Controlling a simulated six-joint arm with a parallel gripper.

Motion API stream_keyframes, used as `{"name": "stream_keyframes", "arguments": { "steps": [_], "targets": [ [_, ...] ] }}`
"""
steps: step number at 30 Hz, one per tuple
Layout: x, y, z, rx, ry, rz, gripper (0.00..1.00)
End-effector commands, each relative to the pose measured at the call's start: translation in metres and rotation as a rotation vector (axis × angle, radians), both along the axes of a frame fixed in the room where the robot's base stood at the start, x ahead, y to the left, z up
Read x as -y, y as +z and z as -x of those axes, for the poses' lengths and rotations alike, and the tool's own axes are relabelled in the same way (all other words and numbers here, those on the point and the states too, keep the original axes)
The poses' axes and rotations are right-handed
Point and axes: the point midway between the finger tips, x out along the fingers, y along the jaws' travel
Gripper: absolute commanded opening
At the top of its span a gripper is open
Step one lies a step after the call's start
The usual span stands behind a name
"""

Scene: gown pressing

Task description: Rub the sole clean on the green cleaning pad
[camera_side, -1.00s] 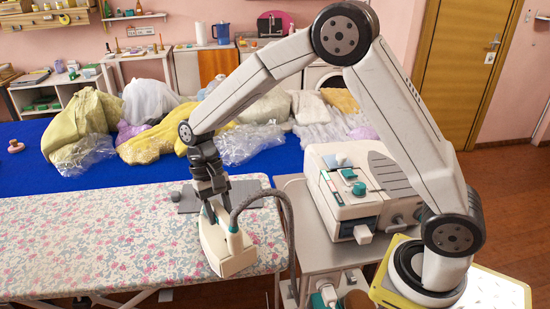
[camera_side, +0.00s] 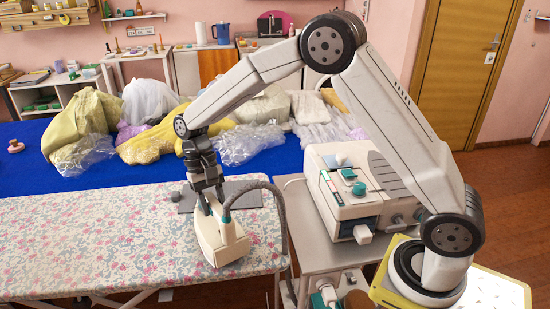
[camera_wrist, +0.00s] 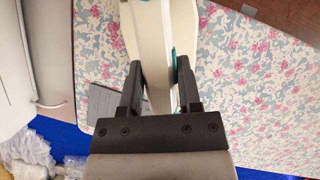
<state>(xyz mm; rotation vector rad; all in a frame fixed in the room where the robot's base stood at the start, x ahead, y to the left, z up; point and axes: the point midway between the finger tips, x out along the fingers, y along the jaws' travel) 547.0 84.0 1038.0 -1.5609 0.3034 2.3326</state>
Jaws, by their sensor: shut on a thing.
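My gripper (camera_side: 211,197) is shut on the handle of a cream and teal iron (camera_side: 221,241) above the floral ironing board (camera_side: 90,240). In the wrist view the dark fingers of my gripper (camera_wrist: 158,82) stand on both sides of the cream iron body (camera_wrist: 153,45). The sole faces down and is hidden. I cannot tell whether it touches the board cover. I cannot make out a green cleaning pad in either view. A grey mat (camera_side: 245,193) lies on the board behind the iron, partly covered by my gripper.
A grey hose (camera_side: 283,225) runs from the iron at its right. A steam station (camera_side: 345,195) stands on a grey stand at the right. Bagged garments (camera_side: 75,140) lie on the blue table (camera_side: 30,165) behind. The left of the board is clear.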

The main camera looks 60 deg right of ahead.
Motion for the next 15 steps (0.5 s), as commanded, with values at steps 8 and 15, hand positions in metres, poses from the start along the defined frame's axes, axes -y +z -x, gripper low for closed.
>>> {"name": "stream_keyframes", "arguments": {
  "steps": [8,15],
  "targets": [
    [0.008,-0.001,-0.018,0.004,0.000,0.001,0.00],
    [0.014,-0.001,-0.032,0.004,-0.001,0.001,0.00]
  ]
}}
